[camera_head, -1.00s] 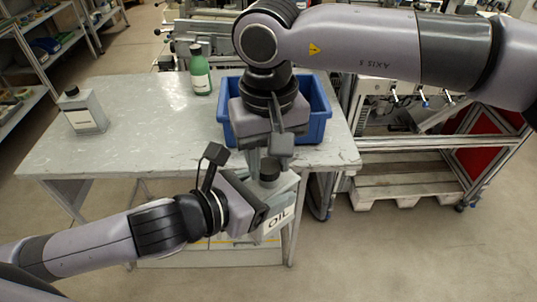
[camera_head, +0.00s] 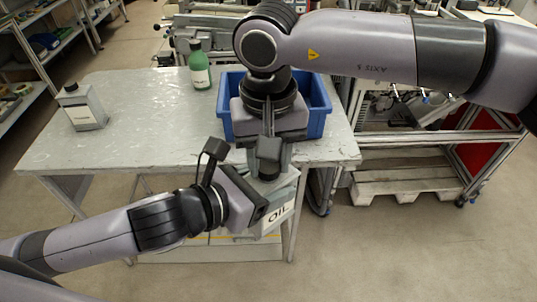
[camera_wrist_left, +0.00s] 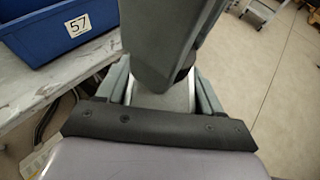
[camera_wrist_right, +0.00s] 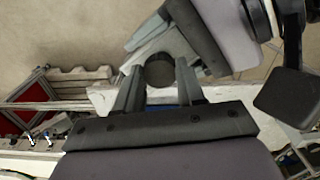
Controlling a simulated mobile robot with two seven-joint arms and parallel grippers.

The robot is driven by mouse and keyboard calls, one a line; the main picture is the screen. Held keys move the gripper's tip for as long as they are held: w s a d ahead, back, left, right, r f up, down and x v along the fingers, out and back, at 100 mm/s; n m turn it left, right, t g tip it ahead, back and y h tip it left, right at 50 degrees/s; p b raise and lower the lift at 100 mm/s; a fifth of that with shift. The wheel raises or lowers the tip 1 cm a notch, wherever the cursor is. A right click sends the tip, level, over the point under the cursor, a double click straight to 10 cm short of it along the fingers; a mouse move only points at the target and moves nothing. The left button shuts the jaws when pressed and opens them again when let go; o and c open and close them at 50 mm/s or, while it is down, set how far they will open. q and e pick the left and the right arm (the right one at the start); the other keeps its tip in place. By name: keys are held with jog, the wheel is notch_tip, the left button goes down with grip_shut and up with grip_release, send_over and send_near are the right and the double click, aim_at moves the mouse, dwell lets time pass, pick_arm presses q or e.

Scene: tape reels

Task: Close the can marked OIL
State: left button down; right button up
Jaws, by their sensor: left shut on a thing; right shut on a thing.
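The grey can marked OIL (camera_head: 278,219) is held in front of the table's front edge by my left gripper (camera_head: 262,207), which is shut on its side. The label faces the head camera. My right gripper (camera_head: 268,170) points down over the can's top. In the right wrist view its fingers are shut around a round black cap (camera_wrist_right: 160,70), with the can's grey top (camera_wrist_right: 150,45) beside and below it. The head view hides the cap behind the right fingers. I cannot tell whether the cap is seated on the neck.
A blue crate (camera_head: 322,108) stands on the table (camera_head: 150,135) right behind my right gripper. A green bottle (camera_head: 199,70) stands at the back, and another grey can (camera_head: 82,107) with a black cap at the left. The table's middle left is clear.

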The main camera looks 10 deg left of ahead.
jog(key=m, duration=0.6)
jog(key=shift+m, duration=0.3)
jog(key=m, duration=0.6)
jog(key=shift+a, duration=0.1)
jog(key=m, duration=0.6)
jog(key=shift+m, duration=0.3)
jog(key=m, duration=0.6)
jog(key=shift+w, duration=0.1)
jog(key=m, duration=0.6)
jog(key=shift+m, duration=0.3)
jog(key=m, duration=1.2)
jog(key=shift+m, duration=0.4)
jog(key=m, duration=0.7)
jog(key=shift+m, duration=0.3)
jog(key=o, duration=1.1)
jog(key=shift+f, duration=0.1)
